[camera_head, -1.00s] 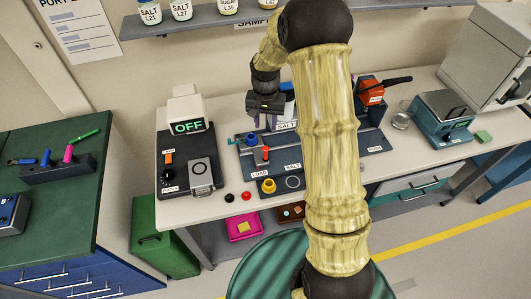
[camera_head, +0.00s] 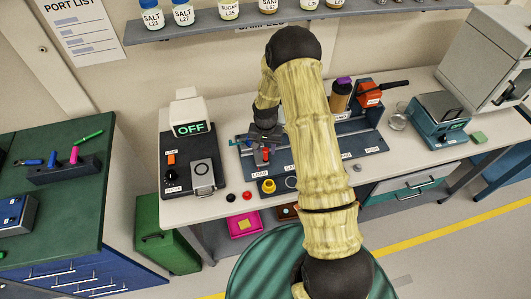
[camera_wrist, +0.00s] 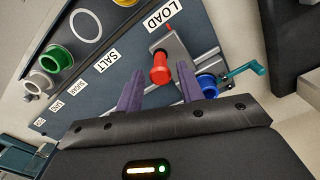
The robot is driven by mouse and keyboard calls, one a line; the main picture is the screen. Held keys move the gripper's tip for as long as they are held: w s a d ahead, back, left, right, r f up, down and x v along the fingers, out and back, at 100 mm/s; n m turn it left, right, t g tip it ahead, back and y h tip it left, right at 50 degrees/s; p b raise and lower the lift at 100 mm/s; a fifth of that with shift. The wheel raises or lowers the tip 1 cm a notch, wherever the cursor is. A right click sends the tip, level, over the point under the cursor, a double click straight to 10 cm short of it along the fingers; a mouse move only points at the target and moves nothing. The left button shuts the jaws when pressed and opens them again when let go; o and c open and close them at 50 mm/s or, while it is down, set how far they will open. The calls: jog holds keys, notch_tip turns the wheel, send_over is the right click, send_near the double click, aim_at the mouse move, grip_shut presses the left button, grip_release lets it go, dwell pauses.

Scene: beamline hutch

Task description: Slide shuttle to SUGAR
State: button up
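The shuttle is a grey metal piece with an upright red knob (camera_wrist: 160,68). It stands by the LOAD label (camera_wrist: 163,15) at one end of the dark station plate (camera_wrist: 125,75). The SUGAR label (camera_wrist: 77,86) lies farther along the plate, past the SALT label (camera_wrist: 106,60). My gripper (camera_wrist: 162,88) is open, its two purple fingers on either side of the knob's line in the wrist view. Whether they touch the knob cannot be told. In the head view my gripper (camera_head: 264,150) is over the knob, and my arm hides much of the plate.
A blue ring (camera_wrist: 207,86) with a teal crank (camera_wrist: 245,72) sits beside the shuttle. A device reading OFF (camera_head: 190,127) is to the left.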

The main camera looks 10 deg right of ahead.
jog(key=shift+f+p, duration=0.65)
jog(key=shift+f, duration=1.85)
jog(key=shift+c, duration=0.2)
grip_shut()
